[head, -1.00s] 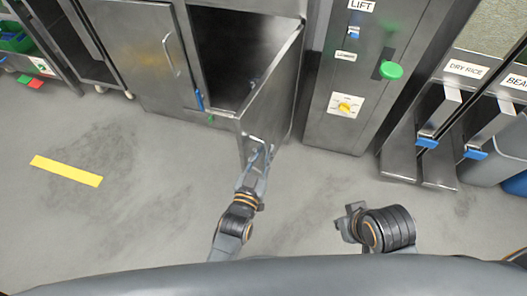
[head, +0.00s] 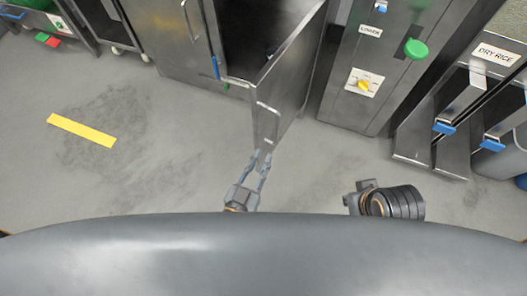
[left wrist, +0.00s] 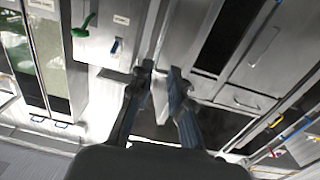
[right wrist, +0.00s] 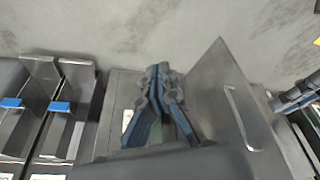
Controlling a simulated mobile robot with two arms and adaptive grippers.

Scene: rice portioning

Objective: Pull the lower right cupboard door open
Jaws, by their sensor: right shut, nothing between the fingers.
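The lower right cupboard door (head: 287,85) stands wide open in the head view, swung out from the dark cupboard interior (head: 255,30). Its bar handle (head: 266,108) is on the face near the free edge. My right gripper (head: 358,190) is low at the right, away from the door. In the right wrist view its fingers (right wrist: 164,72) are together, with the door (right wrist: 222,92) and handle (right wrist: 241,115) beside them.
A closed cupboard door (head: 165,35) is left of the opening. The lift panel (head: 350,105) with a green knob (head: 415,48) stands right of the open door. Dry rice dispensers (head: 465,90) are farther right. The grey floor is clear, with a yellow strip (head: 82,130).

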